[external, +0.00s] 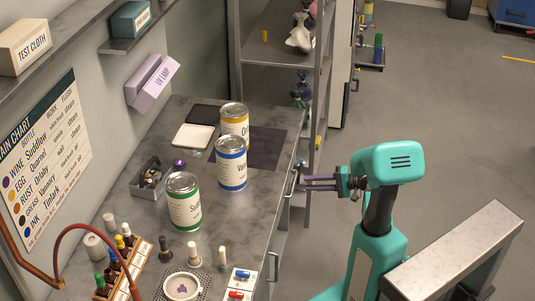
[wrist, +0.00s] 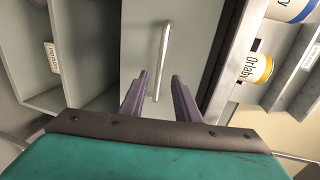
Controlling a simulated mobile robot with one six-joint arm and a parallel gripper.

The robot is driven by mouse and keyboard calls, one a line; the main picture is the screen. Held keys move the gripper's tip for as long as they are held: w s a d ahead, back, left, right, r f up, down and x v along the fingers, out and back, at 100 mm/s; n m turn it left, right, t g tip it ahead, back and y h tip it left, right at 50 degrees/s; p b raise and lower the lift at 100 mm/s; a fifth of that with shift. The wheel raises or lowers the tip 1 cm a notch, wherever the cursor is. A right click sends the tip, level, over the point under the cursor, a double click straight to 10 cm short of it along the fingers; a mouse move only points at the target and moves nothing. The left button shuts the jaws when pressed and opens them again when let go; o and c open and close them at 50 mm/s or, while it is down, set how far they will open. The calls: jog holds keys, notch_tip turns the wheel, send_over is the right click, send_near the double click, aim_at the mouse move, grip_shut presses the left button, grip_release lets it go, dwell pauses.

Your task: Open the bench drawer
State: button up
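The bench drawer's pale front (wrist: 140,35) fills the upper middle of the wrist view, with a straight silver handle (wrist: 161,60) on it. No open drawer interior shows. My gripper (wrist: 160,78) has its two purple fingers apart, one on each side of the lower part of the handle in the picture. I cannot tell whether the fingers touch the handle or stop short of it. In the external view my gripper (external: 303,183) reaches left to the bench's right side, just below the top edge. The drawer front is mostly hidden there by the bench top's edge.
The bench top (external: 225,265) carries several cans, including a blue-banded can (external: 232,165), and a bottle rack (external: 125,270) at the front. Another handle (external: 273,266) sits lower on the bench's side. Tall shelves (external: 285,55) stand beyond my gripper. Open floor (external: 450,110) lies to the right.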

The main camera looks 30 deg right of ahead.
jog(key=shift+x, duration=2.9)
grip_shut()
